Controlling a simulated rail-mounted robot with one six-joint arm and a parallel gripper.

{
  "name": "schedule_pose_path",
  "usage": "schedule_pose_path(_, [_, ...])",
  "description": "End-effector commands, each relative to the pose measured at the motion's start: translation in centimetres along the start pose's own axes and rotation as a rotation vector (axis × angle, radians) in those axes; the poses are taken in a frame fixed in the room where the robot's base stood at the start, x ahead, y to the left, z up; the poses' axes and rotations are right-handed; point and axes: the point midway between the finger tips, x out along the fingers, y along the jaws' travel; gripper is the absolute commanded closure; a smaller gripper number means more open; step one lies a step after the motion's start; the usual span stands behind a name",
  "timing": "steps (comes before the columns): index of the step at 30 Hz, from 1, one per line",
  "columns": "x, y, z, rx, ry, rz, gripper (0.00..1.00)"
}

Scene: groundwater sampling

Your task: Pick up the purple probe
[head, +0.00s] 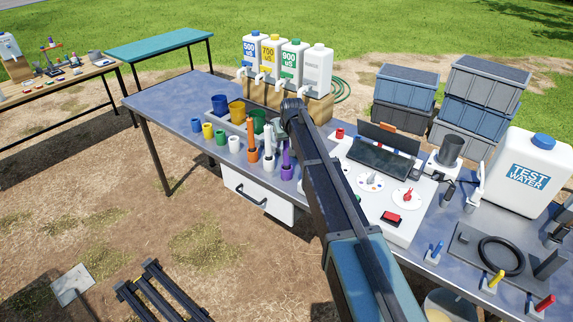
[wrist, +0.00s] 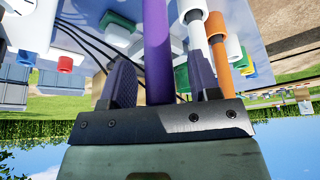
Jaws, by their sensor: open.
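The purple probe (head: 286,161) stands upright in its holder near the front edge of the metal table in the head view. In the wrist view the purple probe (wrist: 157,45) runs between the two dark fingers of my gripper (wrist: 160,80). The fingers are apart, with a gap showing on each side of the probe. In the head view my gripper (head: 281,131) is at the top of the purple probe, partly hidden by my arm. The probe's upper end is hidden there.
A white probe (head: 268,145) and an orange probe (head: 252,140) stand close by on the left. Coloured cups (head: 237,112) are behind them. A white instrument panel (head: 385,200) lies to the right. Bottles (head: 291,60) stand at the back.

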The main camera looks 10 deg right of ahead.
Motion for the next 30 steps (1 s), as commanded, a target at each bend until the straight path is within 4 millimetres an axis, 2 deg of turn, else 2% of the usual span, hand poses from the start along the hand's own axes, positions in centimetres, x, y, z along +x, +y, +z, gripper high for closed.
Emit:
schedule_pose_path(4, [-0.3, 0.0, -0.1, 0.0, 0.0, 0.0, 0.45])
schedule_pose_path(15, [-0.3, 0.0, 0.0, 0.0, 0.0, 0.0, 1.0])
schedule_pose_path(25, [-0.4, 0.0, -0.1, 0.0, 0.0, 0.0, 1.0])
schedule_pose_path(30, [-1.6, 0.0, -0.6, 0.0, 0.0, 0.0, 1.0])
